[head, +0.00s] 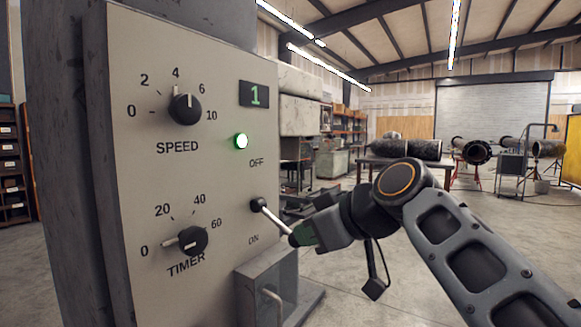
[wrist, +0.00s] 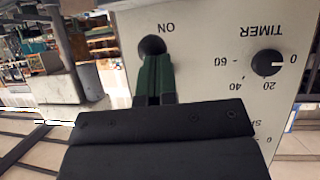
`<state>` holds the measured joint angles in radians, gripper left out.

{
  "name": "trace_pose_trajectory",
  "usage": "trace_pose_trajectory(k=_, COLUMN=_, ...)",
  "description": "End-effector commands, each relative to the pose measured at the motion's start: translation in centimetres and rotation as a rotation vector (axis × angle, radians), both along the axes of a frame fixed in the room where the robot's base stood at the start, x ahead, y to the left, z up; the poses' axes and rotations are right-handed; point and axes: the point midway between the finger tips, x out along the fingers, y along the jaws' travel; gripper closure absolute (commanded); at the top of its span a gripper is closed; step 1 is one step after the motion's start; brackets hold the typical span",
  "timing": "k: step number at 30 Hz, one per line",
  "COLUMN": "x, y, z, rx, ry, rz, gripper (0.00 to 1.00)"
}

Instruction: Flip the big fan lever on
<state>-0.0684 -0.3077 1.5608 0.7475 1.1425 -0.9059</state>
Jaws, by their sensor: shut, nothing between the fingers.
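The lever (head: 270,214) is a pale rod on a dark round pivot, on the beige control panel (head: 215,205) between the OFF label above and the ON label below. Its rod sticks out toward me and slants down in the head view. My gripper (head: 296,236) is shut and empty, its green fingertips at the rod's outer end; I cannot tell whether they touch. In the wrist view, which is upside down, the green fingers (wrist: 154,72) reach to a dark round part of the lever (wrist: 152,48) beside the ON label and hide the rest.
The panel also carries a speed knob (head: 185,108), a timer knob (head: 192,240), a lit green lamp (head: 241,141) and a display (head: 254,94) reading 1. A grey metal box with a handle (head: 268,295) juts out below the lever.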

Motion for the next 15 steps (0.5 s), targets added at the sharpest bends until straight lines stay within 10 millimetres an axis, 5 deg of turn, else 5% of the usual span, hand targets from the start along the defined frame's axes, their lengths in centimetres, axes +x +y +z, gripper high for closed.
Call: trace_pose_trajectory(k=15, x=-0.22, y=-0.13, z=0.73, rx=-0.001, ry=-0.001, rz=0.000, gripper=1.00)
